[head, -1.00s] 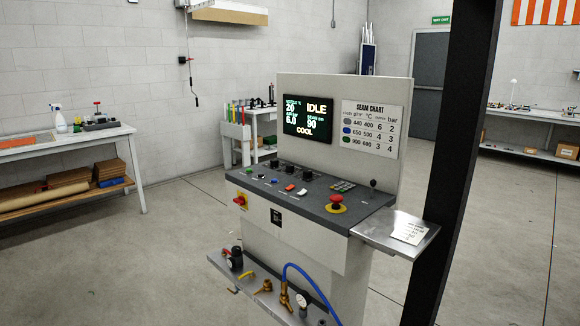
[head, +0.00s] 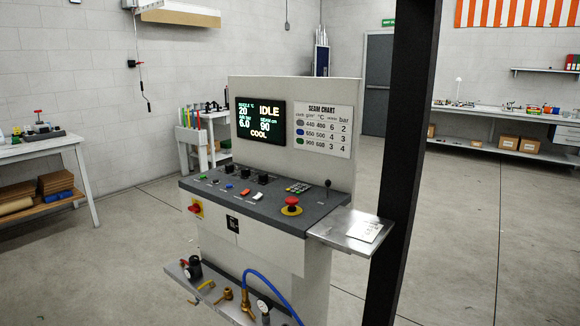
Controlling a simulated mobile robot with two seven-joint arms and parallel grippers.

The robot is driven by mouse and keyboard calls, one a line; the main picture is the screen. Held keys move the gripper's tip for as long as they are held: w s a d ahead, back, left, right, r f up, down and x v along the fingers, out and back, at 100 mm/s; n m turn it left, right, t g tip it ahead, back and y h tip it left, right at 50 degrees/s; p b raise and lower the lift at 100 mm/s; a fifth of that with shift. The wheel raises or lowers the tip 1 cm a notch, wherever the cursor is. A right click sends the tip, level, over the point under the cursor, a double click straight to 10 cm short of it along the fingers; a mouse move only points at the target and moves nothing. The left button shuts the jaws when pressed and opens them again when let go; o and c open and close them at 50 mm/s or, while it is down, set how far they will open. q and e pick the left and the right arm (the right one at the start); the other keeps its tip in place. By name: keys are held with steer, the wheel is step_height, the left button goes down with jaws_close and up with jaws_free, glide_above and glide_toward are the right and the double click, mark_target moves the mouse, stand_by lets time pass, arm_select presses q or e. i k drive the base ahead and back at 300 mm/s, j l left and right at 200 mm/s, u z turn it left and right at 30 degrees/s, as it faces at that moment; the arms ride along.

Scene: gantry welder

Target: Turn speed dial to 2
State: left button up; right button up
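A grey control console (head: 265,218) stands in the middle of the head view. Its sloped top panel carries a row of black dials, a left one (head: 228,168), a middle one (head: 245,173) and a right one (head: 263,179). Their labels and pointer settings are too small to read, so I cannot tell which is the speed dial. The screen (head: 261,119) above the panel reads IDLE and COOL, with values 20, 6.0 and 90. A seam chart (head: 323,130) is beside the screen. Neither of my grippers is in view.
A red emergency button (head: 291,201) is at the panel's right. A metal side shelf (head: 345,231) holds a paper by a dark vertical post (head: 401,160). A lower ledge carries gauges and a blue hose (head: 272,288). A workbench (head: 40,150) is at left. Floor in front-left is clear.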

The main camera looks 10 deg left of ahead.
mark_target(245, 172)
steer(key=i+j+z, duration=0.1)
steer(key=j+z, duration=0.3)
steer(key=i+j+z, duration=0.1)
steer(key=z, duration=0.25)
steer(key=j+z, duration=0.35)
steer(key=j, duration=0.5)
steer(key=j+z, duration=0.2)
steer(key=j, duration=1.4)
